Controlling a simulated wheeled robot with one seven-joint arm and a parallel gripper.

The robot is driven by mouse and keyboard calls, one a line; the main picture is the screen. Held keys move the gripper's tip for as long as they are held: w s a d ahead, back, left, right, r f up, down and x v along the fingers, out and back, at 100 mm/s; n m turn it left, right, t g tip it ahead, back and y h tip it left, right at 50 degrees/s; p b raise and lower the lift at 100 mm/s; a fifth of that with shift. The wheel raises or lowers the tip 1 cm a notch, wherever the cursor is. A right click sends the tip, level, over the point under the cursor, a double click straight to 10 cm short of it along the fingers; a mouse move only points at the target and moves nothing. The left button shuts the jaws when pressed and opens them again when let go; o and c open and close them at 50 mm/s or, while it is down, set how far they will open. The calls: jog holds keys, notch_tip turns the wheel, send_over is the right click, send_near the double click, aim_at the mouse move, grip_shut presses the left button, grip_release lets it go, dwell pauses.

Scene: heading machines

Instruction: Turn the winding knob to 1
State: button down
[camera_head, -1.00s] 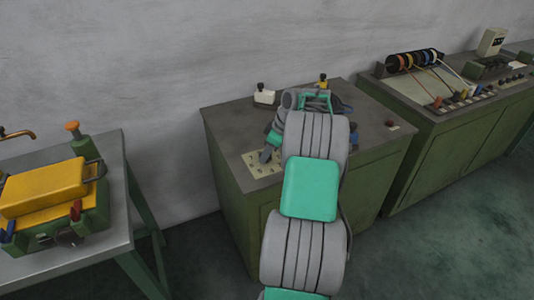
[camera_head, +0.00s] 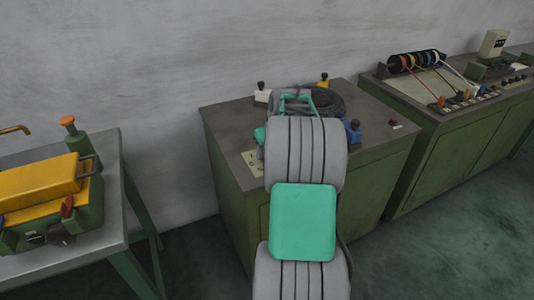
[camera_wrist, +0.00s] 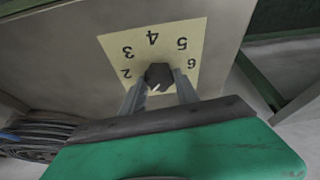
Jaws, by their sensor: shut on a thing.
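The winding knob (camera_wrist: 159,74) is a small dark faceted knob on a cream dial plate (camera_wrist: 118,48), seen in the wrist view. The numbers 2 to 6 are readable around it; 1 is not visible. A pale mark shows on the knob's near side, towards my gripper and away from the 4. My gripper (camera_wrist: 160,82) has its two grey fingers on either side of the knob and is shut on it. In the head view a strip of the dial plate (camera_head: 250,160) shows on the green cabinet; my arm hides the knob and the fingers.
A table (camera_head: 112,190) with a yellow-green machine stands left. Another bench (camera_head: 430,110) stands right.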

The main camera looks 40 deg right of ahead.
jog(key=shift+m+h, duration=0.3)
jog(key=shift+m, duration=0.1)
jog(key=c, duration=0.9)
grip_release()
jog(key=d+v, duration=0.1)
jog(key=v, duration=0.6)
jog(key=shift+a+r, duration=0.4)
jog(key=shift+a, duration=0.15)
jog(key=shift+s, duration=0.1)
